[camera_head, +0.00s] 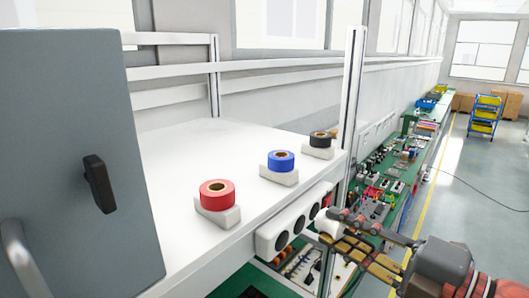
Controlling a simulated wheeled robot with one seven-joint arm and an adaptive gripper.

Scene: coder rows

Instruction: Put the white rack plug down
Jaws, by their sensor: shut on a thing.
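The white rack (268,240) is fixed along the front edge of the white shelf and has dark round holes in its face. My gripper (338,226) comes in from the lower right, with its fingers shut on the white rack plug (325,221). The plug is at the right end of the rack, close to its face. I cannot tell whether it touches the rack or sits in a hole, and the fingers hide part of it.
On the white shelf (170,160) stand a red tape roll (217,199), a blue one (281,164) and a black one (320,142) on white holders. A grey cabinet (70,120) stands at left. Green benches with many small parts (385,175) lie below and beyond. The floor at right is mostly clear.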

